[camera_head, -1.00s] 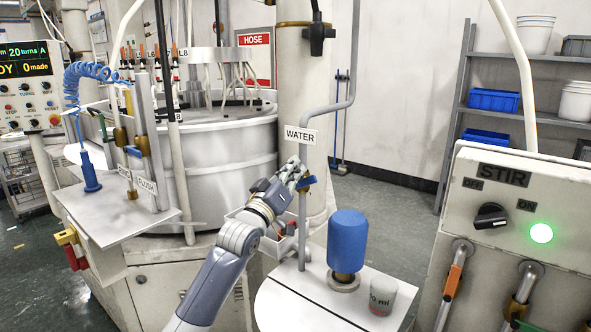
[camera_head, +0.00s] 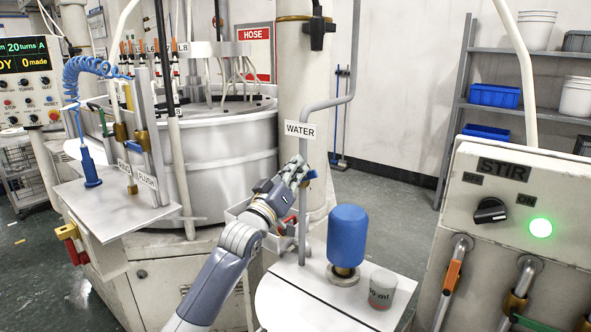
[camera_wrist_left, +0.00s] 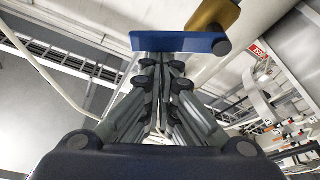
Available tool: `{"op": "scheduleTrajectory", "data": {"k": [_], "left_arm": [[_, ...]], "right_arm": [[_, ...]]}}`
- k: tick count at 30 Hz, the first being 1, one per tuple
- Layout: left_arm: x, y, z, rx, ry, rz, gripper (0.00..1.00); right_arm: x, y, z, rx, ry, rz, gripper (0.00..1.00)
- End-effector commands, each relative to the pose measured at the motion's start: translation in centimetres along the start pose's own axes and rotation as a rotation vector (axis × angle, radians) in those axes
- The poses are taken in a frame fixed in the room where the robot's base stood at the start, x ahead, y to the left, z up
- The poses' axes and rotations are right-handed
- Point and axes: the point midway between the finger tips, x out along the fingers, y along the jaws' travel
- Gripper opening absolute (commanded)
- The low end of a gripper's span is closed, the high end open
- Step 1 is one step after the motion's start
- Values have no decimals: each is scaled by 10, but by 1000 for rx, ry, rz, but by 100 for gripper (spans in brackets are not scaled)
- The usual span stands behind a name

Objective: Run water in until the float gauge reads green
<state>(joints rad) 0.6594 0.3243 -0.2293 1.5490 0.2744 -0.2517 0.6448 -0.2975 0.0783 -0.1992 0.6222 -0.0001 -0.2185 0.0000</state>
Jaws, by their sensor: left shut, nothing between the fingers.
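The water pipe (camera_head: 302,235) rises from the white bench and carries a WATER label (camera_head: 300,130). Its blue valve lever (camera_head: 310,175) is partly hidden behind my left gripper (camera_head: 298,168) in the head view. In the left wrist view the blue lever (camera_wrist_left: 178,42) lies across just beyond the fingertips, with a brass valve body (camera_wrist_left: 213,14) behind it. My left gripper (camera_wrist_left: 160,62) is shut and empty, its tips at or very near the lever; I cannot tell if they touch. I cannot make out a float gauge. My right gripper is not in view.
A blue cylinder (camera_head: 346,237) and a grey cup (camera_head: 382,289) stand on the bench (camera_head: 330,312) right of the pipe. A STIR panel (camera_head: 520,210) with a lit green lamp (camera_head: 541,230) is at the right. A large white lapping machine (camera_head: 230,150) stands behind left.

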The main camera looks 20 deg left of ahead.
Motion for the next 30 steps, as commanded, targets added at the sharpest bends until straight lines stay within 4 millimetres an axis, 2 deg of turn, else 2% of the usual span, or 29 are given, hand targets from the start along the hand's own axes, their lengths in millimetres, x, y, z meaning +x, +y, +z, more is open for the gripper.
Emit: {"op": "scheduleTrajectory", "data": {"k": [10,22,30], "left_arm": [[-2,2,7,90,-2,31,0],[-7,6,20,326,-3,113,0],[-9,8,27,322,-2,113,0]], "right_arm": [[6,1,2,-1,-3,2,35],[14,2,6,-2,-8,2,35],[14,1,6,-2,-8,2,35]]}}
